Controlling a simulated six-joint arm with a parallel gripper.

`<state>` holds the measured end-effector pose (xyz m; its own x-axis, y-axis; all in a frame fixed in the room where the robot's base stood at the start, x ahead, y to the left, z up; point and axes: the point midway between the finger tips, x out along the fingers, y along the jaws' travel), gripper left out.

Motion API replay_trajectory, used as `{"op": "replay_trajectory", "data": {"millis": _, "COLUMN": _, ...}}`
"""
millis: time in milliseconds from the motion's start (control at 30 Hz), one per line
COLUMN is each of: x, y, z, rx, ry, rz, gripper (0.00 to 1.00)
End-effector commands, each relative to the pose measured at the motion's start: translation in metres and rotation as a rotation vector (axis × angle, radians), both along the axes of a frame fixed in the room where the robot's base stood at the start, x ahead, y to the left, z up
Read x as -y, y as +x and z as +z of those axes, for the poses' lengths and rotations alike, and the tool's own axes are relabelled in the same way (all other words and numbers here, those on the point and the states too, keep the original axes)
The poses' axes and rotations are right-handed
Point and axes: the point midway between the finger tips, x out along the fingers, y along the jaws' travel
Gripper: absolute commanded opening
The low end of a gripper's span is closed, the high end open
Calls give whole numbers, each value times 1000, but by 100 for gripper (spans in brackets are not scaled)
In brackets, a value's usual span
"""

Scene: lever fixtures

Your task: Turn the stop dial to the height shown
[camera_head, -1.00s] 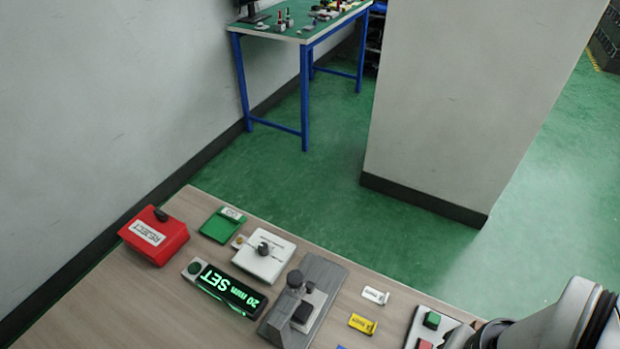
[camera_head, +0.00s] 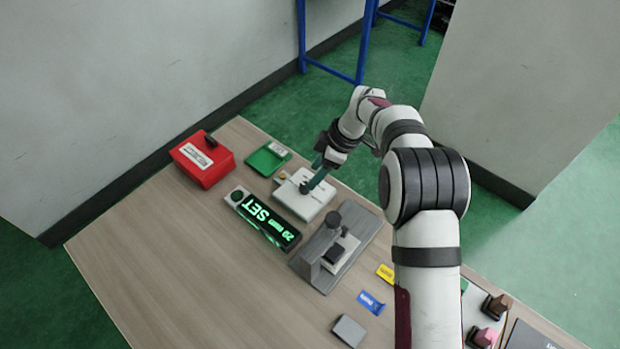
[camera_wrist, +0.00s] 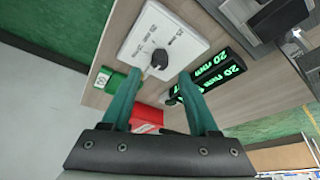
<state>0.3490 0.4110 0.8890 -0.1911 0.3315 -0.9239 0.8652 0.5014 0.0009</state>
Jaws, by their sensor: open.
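The stop dial is a dark knob on a white plate (camera_head: 300,205) near the back of the bench. In the wrist view the dark knob (camera_wrist: 159,59) shows just beyond and between my fingertips, with printed marks around it on the plate. My gripper (camera_head: 306,187) has green fingers and is over the plate. In the wrist view my gripper (camera_wrist: 160,74) is open, with a gap on each side of the knob. I cannot tell its height above the plate. The display (camera_head: 262,217) beside the plate reads "20 mm SET" in green.
A red box (camera_head: 203,160) and a green tray (camera_head: 267,159) are left of the plate. A grey fixture with a lever (camera_head: 325,262) stands close on its right. Yellow and blue tags (camera_head: 371,302) and a grey block (camera_head: 348,331) lie nearer. The front left bench is clear.

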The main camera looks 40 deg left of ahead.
Motion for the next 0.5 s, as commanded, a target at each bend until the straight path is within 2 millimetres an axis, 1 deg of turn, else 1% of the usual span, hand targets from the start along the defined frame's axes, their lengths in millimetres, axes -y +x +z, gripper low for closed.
{"op": "replay_trajectory", "data": {"millis": 33, "x": -4, "y": -3, "z": -13, "rx": -2, "ry": -2, "rz": 1, "gripper": 60}}
{"op": "replay_trajectory", "data": {"millis": 100, "x": -8, "y": -6, "z": -26, "rx": -2, "ry": -2, "rz": -1, "gripper": 60}}
{"op": "replay_trajectory", "data": {"millis": 200, "x": -13, "y": -8, "z": -39, "rx": -1, "ry": -2, "rz": -1, "gripper": 60}}
{"op": "replay_trajectory", "data": {"millis": 333, "x": -16, "y": -9, "z": -47, "rx": 1, "ry": 0, "rz": -3, "gripper": 60}}
{"op": "replay_trajectory", "data": {"millis": 500, "x": -17, "y": -9, "z": -48, "rx": 1, "ry": 0, "rz": -3, "gripper": 60}}
